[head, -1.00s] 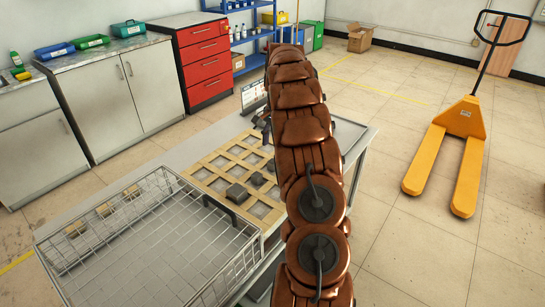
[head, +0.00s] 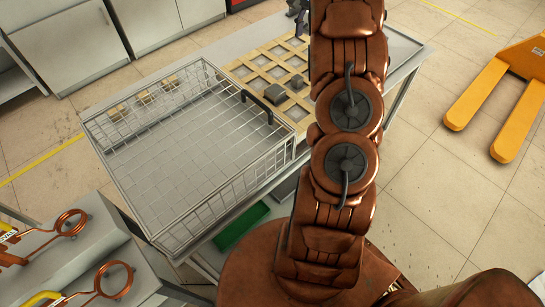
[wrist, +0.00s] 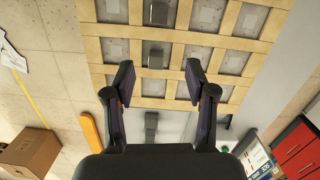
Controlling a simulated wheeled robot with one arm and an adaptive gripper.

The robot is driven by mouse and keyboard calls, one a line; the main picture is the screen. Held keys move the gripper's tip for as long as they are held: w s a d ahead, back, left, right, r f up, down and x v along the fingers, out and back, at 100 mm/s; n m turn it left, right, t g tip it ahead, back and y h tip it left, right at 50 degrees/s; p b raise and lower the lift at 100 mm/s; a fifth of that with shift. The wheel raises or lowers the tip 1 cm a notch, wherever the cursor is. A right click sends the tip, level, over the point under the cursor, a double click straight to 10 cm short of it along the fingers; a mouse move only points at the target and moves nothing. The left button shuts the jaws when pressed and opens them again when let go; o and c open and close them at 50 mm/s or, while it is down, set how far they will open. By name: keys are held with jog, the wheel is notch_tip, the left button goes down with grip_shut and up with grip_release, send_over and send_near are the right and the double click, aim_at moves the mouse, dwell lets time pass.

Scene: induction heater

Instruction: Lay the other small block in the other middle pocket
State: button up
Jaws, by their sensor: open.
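The wooden grid tray (head: 262,60) lies on the table, partly hidden behind my arm in the head view. A larger dark block (head: 275,94) and a smaller dark block (head: 297,83) sit in its pockets. In the wrist view, one dark block (wrist: 156,13) is in a pocket at the top and another (wrist: 155,54) is in the pocket below it. A small grey block (wrist: 151,124) lies on the tabletop beyond the tray's edge, its lower end close to my gripper's body. My gripper (wrist: 158,78) is open and empty above the tray, its fingers apart.
A wire basket (head: 190,200) stands beside the tray, with a dark handle on its rim. Copper coils (head: 70,222) on a grey unit are at lower left. A yellow pallet jack (head: 490,92) stands on the floor at right. A cardboard box (wrist: 30,153) and red cabinet (wrist: 300,145) show in the wrist view.

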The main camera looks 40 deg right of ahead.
jog(key=s+a+r+n, duration=0.2)
jog(key=s+a, duration=0.2)
jog(key=a, duration=0.4)
jog(key=s+a+r+n, duration=0.1)
jog(key=s+a+n, duration=0.2)
jog(key=a, duration=0.6)
jog(key=s+a+r+n, duration=0.2)
jog(key=s+a, duration=0.2)
jog(key=a, duration=0.4)
jog(key=s+a+f+n, duration=0.2)
jog(key=s+a+n, duration=0.1)
jog(key=s, duration=0.4)
jog(key=s+a+f+n+g+h, duration=0.1)
jog(key=s+a+f+n, duration=0.1)
jog(key=s+a, duration=0.3)
jog(key=s+a+f+n, duration=0.2)
jog(key=s+a, duration=0.3)
jog(key=s, duration=0.3)
jog(key=shift+s+n, duration=0.4)
jog(key=shift+n, duration=0.4)
jog(key=shift+a, duration=0.1)
jog(key=shift+c, duration=0.3)
jog(key=shift+c, duration=1.1)
